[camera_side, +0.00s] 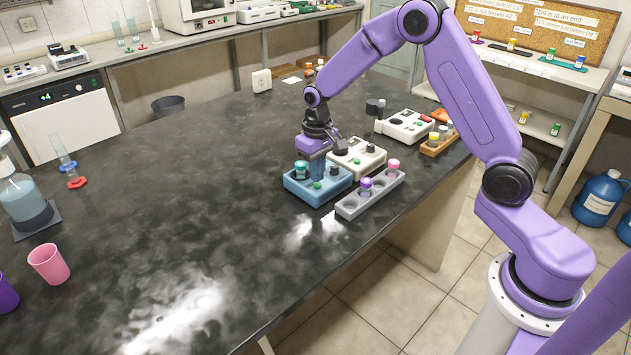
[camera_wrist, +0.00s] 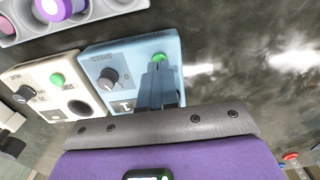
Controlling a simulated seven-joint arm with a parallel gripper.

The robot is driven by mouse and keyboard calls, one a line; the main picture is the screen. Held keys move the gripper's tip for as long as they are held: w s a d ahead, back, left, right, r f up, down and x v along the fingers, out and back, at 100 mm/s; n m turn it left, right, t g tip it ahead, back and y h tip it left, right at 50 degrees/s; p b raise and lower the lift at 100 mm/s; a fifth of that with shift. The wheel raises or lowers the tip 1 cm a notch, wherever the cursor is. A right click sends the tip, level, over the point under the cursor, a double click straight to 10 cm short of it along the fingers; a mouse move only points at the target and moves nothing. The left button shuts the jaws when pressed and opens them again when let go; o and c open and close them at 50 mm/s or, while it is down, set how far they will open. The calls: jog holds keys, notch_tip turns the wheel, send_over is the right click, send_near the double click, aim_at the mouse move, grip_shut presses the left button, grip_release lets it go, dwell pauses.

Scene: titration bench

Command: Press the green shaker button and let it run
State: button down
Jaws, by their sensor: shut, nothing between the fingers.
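A blue box (camera_side: 330,190) stands on the dark bench, with a green button (camera_side: 317,185) and a dark knob on its top. In the wrist view the blue box (camera_wrist: 126,50) shows the knob (camera_wrist: 110,77), a small display and the green button (camera_wrist: 158,57). My gripper (camera_side: 317,177) is shut and empty, pointing down over the green button. In the wrist view its fingertips (camera_wrist: 157,65) cover part of the button's near edge. I cannot tell whether they touch it.
A white box (camera_side: 357,158) with its own green button (camera_wrist: 57,79) and knob stands close beside the blue box. A grey rack (camera_side: 370,197) with purple- and pink-capped vials lies in front. Another white device (camera_side: 408,127) stands behind.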

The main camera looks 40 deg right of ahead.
jog(key=shift+f, duration=0.8)
dwell(0.4)
notch_tip(320, 180, up, 8)
jog(key=shift+f, duration=0.2)
dwell(0.6)
jog(key=s+a+r+n, duration=0.3)
jog(key=s+a, duration=0.1)
jog(key=s, duration=0.5)
jog(key=s+a+r+n, duration=0.2)
jog(key=s+a+n, duration=0.15)
jog(key=s, duration=0.45)
jog(key=s+d+n, duration=0.3)
jog(key=s+n, duration=0.3)
jog(key=s, duration=1.2)
jog(key=shift+d+r, duration=0.1)
dwell(2.0)
